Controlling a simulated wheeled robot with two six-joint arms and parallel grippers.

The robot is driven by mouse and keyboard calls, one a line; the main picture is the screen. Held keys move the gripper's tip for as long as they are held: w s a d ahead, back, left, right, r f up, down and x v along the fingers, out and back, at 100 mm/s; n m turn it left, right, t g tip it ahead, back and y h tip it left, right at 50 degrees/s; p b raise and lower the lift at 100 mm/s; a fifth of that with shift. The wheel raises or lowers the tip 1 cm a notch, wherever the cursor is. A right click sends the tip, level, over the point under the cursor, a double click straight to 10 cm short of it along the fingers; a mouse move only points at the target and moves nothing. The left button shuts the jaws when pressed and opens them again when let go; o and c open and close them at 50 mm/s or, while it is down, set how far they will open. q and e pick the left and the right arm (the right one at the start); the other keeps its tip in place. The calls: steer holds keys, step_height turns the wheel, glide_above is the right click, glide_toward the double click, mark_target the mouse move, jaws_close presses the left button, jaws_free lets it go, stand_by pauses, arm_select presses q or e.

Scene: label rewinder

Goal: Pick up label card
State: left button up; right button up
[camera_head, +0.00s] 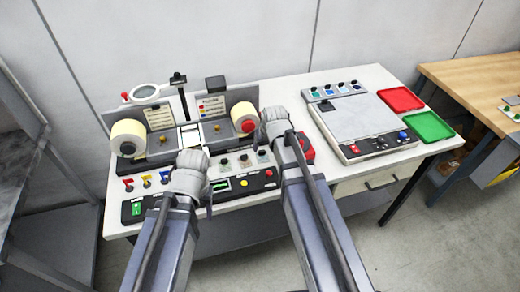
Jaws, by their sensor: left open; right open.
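Two upright printed cards stand on the label rewinder in the head view: a cream card (158,117) on the left and a white card with coloured marks (211,107) on the right. I cannot tell which is the label card. A small pale piece (191,137) lies between the two rolls. My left gripper (193,155) is in front of the rewinder's middle, just below that piece.
A left label roll (127,138) and a right roll (243,117) flank the rewinder. A magnifier (144,92) rises behind. A control panel (243,183) lies in front. A grey flat device (357,118), a red tray (401,100) and a green tray (429,127) stand right.

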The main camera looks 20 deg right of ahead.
mark_target(262, 153)
steer(key=shift+f+b, duration=0.35)
steer(key=shift+b, duration=0.1)
steer(key=b+x, duration=0.6)
steer(key=x, duration=0.1)
steer(key=shift+w+r, duration=0.1)
steer(key=shift+w, duration=0.3)
steer(key=shift+r, duration=0.1)
jaws_close()
